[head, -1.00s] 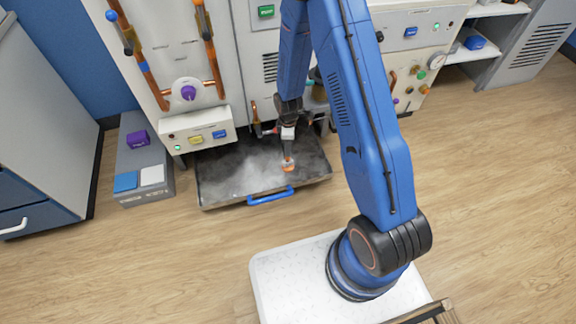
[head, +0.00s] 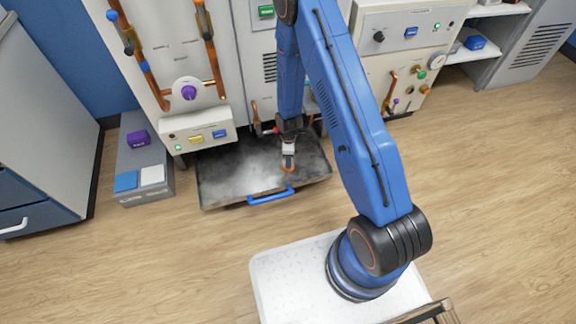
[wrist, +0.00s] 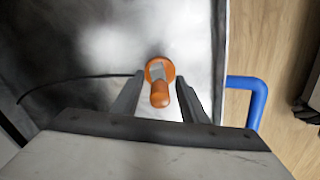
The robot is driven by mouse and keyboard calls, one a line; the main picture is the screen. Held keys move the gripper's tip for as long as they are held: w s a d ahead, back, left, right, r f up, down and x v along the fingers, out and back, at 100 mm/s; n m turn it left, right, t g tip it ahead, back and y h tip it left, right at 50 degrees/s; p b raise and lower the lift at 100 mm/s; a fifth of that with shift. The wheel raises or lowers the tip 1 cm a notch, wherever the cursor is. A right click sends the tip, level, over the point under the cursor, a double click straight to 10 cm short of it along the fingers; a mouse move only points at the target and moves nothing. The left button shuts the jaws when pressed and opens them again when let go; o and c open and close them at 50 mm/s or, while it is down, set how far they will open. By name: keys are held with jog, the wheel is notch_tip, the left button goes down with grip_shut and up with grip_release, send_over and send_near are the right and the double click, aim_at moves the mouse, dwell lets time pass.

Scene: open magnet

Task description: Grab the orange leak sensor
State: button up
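The orange leak sensor (wrist: 160,94) has a round base and a knob-like stem, and lies in the metal drip tray (wrist: 205,25). In the wrist view my gripper (wrist: 160,85) is open, with one finger on each side of the sensor's stem and a gap on both sides. In the head view my gripper (head: 288,160) points down over the tray (head: 225,185), and only a little orange of the sensor (head: 288,170) shows below the fingers. I cannot tell whether the fingertips reach the tray floor.
A blue handle (head: 270,195) is on the tray's front edge. A control box (head: 198,130) with buttons is above the tray at left. A low grey box (head: 143,165) with coloured blocks stands left.

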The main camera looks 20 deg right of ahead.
notch_tip(320, 180, down, 2)
grip_shut()
jog(key=shift+r, duration=0.1)
